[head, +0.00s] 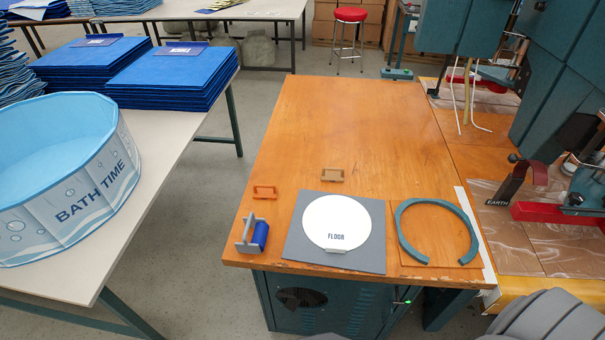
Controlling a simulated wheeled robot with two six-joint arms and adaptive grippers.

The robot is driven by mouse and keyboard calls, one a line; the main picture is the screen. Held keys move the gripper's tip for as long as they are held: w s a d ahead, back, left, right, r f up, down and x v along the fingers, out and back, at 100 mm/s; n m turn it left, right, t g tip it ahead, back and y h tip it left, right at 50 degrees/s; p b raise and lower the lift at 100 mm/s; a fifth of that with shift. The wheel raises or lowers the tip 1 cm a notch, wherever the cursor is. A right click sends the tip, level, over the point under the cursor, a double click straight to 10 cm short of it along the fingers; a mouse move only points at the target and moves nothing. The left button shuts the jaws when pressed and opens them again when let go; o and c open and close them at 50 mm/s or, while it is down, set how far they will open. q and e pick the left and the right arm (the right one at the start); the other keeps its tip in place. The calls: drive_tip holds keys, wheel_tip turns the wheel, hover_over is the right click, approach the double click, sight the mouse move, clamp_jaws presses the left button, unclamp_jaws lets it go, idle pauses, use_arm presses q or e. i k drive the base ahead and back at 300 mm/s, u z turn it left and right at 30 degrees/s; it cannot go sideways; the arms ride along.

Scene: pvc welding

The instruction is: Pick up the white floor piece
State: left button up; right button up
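The white floor piece (337,220) is a round flat disc printed "FLOOR". It lies on a grey square board (300,250) near the front edge of the orange wooden table (350,120). A small pale tab sits at the disc's front edge. Nothing covers the disc. Neither of my grippers shows in the head view, so their state and distance from the disc cannot be seen.
Left of the board stands a grey holder with a blue roll (260,235). Small orange (265,191) and tan (332,175) frames lie behind. A teal open ring (405,243) lies right. A blue "BATH TIME" tub (95,205) and a teal machine (560,90) flank the table.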

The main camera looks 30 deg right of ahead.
sight(335, 224)
drive_tip(key=z, duration=0.8)
drive_tip(key=k, duration=0.2)
drive_tip(key=z, duration=0.4)
drive_tip(key=i, duration=0.3)
drive_tip(key=u, duration=0.15)
